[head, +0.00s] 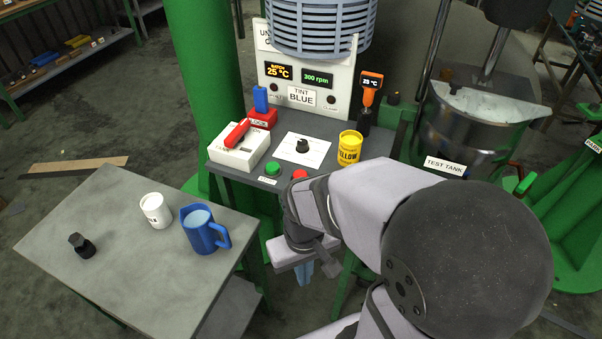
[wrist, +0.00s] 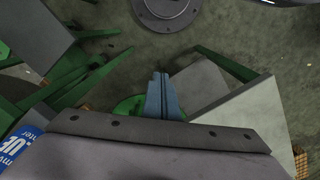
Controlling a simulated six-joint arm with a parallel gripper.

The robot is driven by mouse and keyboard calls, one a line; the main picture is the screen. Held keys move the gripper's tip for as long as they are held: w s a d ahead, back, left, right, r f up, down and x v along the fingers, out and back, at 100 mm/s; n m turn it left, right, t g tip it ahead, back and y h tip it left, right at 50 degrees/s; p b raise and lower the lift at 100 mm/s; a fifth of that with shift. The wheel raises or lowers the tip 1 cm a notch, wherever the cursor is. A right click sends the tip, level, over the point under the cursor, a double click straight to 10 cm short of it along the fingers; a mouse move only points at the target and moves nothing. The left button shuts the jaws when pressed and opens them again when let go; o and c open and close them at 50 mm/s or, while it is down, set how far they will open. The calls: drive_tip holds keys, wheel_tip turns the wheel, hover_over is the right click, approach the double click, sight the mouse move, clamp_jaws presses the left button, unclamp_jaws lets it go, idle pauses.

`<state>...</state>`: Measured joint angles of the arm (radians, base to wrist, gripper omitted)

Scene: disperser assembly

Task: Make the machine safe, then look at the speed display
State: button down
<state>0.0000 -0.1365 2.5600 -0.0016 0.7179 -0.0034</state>
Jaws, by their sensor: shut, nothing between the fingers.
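The speed display (head: 317,78) on the white upright panel is lit green and appears to read 300 rpm. Below it, on the machine's console, are a white box with a red lever handle (head: 237,132), a black knob (head: 302,146) on a white plate, a green button (head: 272,168) and a red button (head: 299,174). A red block (head: 262,118) with a blue piece stands behind the white box. My gripper (head: 304,274) is shut and empty, pointing down in front of the console, below its edge. Its blue fingers show together in the wrist view (wrist: 162,92).
An orange display (head: 278,71) reads 25 °C. A yellow can (head: 350,147) and an orange thermometer (head: 371,88) stand at the console's right. The grey side table (head: 130,270) holds a white cup (head: 155,210), a blue jug (head: 204,229) and a black part (head: 82,246). A steel tank (head: 470,125) stands right.

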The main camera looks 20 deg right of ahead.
idle(0.7)
drive_tip(key=s+d+r+m+g+y+p, duration=0.25)
drive_tip(key=d+r+m+p, duration=0.55)
drive_tip(key=p, duration=0.7)
drive_tip(key=w+r+m+t+p, duration=0.1)
drive_tip(key=w+r+m+t, duration=0.1)
drive_tip(key=w, duration=0.6)
drive_tip(key=w+d+r+m+t+y+p, duration=0.1)
drive_tip(key=w+r+m+t, duration=0.2)
drive_tip(key=w+m+t, duration=0.2)
drive_tip(key=w+d+r+m+t+p, duration=0.1)
drive_tip(key=w+r+m+t, duration=0.2)
drive_tip(key=w, duration=1)
drive_tip(key=m, duration=0.3)
drive_tip(key=shift+r+m+t, duration=0.25)
drive_tip(key=shift+m+t, duration=0.1)
drive_tip(key=shift+m, duration=0.05)
drive_tip(key=shift+d+f+y, duration=0.1)
drive_tip(key=shift+f+y, duration=0.05)
drive_tip(key=shift+y, duration=0.2)
